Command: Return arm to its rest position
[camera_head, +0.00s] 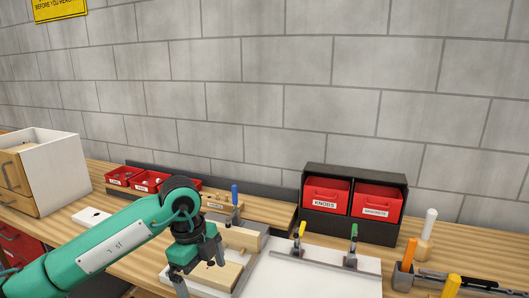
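My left arm, green with dark joints, comes in from the lower left. Its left gripper (201,275) points down in front of a light wooden board (228,272) near the bottom centre. The two fingers stand apart, so it looks open. Part of the board is hidden behind the gripper, and I cannot tell whether they touch. My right gripper is not in view.
A white panel (310,283) with two toggle clamps lies right of the board. Behind are a black rack with red bins (327,194), small red trays (120,176) and a blue-handled tool (235,194). A white cabinet (60,165) stands left; a tool holder (402,277) stands right.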

